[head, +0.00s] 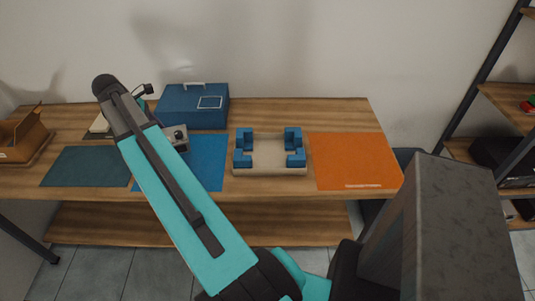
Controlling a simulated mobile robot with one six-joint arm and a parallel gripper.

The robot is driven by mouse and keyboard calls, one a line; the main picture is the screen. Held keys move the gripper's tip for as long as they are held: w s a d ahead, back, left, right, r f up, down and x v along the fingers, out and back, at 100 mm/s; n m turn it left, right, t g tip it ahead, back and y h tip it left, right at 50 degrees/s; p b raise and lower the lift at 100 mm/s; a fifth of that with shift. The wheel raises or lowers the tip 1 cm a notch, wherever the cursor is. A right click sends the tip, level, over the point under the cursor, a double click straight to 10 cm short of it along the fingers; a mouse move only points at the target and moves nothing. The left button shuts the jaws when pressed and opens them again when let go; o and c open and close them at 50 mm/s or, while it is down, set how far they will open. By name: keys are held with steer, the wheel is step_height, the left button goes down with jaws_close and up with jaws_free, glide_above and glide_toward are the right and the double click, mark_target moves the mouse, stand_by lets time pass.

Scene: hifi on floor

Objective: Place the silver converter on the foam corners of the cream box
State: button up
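The cream box (270,171) stands open on the table, right of the middle, with blue foam pieces (243,158) at its corners. The middle between the foam corners looks empty. A small silver-grey block with a dark round spot, apparently the silver converter (177,137), sits at the back of the blue mat. My arm crosses in front of it and hides part of its left side. The far end of my arm is at the upper left, left of the converter.
A blue case (192,106) with a handle stands behind the converter. A dark teal mat (85,167) lies left and an orange mat (352,162) lies right, both bare where visible. A brown open carton (22,138) stands far left.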

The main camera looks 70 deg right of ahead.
steer(key=s+d+m, duration=0.2)
steer(key=s+d, duration=1.1)
steer(key=s, duration=0.2)
steer(key=m+g+y, duration=0.1)
steer(key=y, duration=0.1)
glide_above(270, 156)
steer(key=shift+p, duration=0.3)
steer(key=shift+a+f, duration=0.1)
step_height(270, 156, down, 6)
steer(key=p, duration=0.1)
steer(key=shift+f, duration=0.1)
steer(key=shift+f+p, duration=0.65)
steer(key=shift+f, duration=1.1)
steer(key=shift+f, duration=0.1)
steer(key=o, duration=1.9)
steer(key=shift+f, duration=0.1)
steer(key=shift+c, duration=0.2)
